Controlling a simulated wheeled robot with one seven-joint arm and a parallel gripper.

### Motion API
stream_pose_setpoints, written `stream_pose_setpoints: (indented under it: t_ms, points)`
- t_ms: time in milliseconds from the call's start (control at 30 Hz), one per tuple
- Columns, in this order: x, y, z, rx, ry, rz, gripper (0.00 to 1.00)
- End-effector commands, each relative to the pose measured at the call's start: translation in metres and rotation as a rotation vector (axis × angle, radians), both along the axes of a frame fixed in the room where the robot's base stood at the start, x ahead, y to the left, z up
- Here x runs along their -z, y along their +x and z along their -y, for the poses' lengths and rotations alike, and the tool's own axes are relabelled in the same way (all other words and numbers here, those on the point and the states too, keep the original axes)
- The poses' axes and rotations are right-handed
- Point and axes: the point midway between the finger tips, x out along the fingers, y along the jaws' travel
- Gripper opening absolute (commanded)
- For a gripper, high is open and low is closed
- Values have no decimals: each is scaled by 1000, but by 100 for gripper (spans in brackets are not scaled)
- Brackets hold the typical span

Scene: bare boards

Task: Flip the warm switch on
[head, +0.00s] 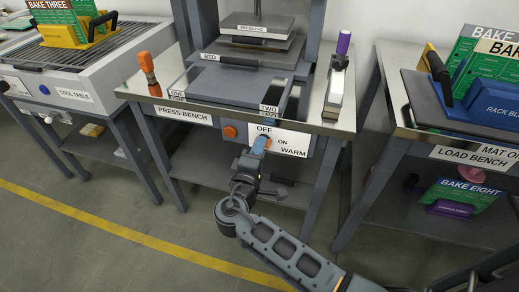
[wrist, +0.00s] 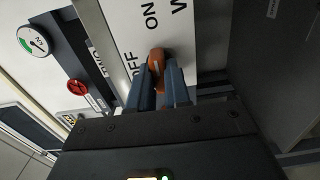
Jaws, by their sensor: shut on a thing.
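The warm switch is an orange-brown lever (wrist: 156,58) on a white plate (head: 292,139) marked OFF, ON and WARM, on the front of the press bench. My gripper (head: 261,146) is at this plate, just below the OFF label and left of ON. In the wrist view its two blue fingers (wrist: 160,80) are closed on the lever from both sides. The fingers hide part of the lever in the head view. The lever sits close to the OFF label; its exact setting is hard to tell.
An orange round knob (head: 230,132) sits left of the plate. The press (head: 238,82) stands above on the bench. An orange-handled tool (head: 148,72) and a purple-topped item (head: 337,85) stand on the bench top. The load bench (head: 476,154) is at right, the cool table (head: 72,95) at left.

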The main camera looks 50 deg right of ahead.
Motion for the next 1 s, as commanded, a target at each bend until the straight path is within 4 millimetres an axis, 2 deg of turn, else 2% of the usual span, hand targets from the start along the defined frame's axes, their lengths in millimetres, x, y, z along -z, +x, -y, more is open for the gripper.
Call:
stream_pose_setpoints:
  t_ms: [200,233,467,767,867,1000]
  points:
    - [1,-1,0,0,3,-1,0]
    - [1,-1,0,0,3,-1,19]
    - [1,0,0,0,1,0,41]
    - [0,-1,-3,-1,1,-1,43]
    - [1,-4,-11,-2,0,-2,43]
    - [1,-11,-33,-3,1,-1,43]
